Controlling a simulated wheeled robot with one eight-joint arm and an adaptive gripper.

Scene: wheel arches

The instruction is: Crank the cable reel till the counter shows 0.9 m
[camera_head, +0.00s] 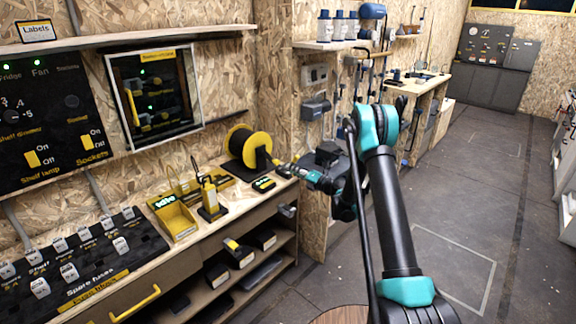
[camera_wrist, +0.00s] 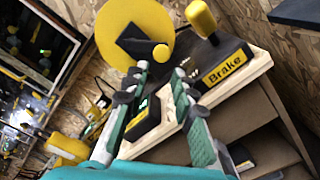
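The cable reel (camera_head: 248,145) stands at the right end of the workbench, with a yellow disc and black core. In the wrist view the reel's yellow disc (camera_wrist: 112,22) fills the top, with a black crank arm (camera_wrist: 137,40) ending in a yellow knob (camera_wrist: 161,53). My gripper (camera_head: 283,168) reaches in from the right. In the wrist view its fingertips (camera_wrist: 160,77) are apart, with the knob just beyond the gap and nothing between them. The counter (camera_head: 264,184) has a green display; it sits partly behind the fingers in the wrist view (camera_wrist: 143,118), and its digits cannot be read.
A yellow-handled brake lever (camera_wrist: 202,18) with a "Brake" label (camera_wrist: 224,69) stands beside the reel. Shelves below hold black boxes (camera_head: 217,275). Floor (camera_head: 480,200) at right is clear.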

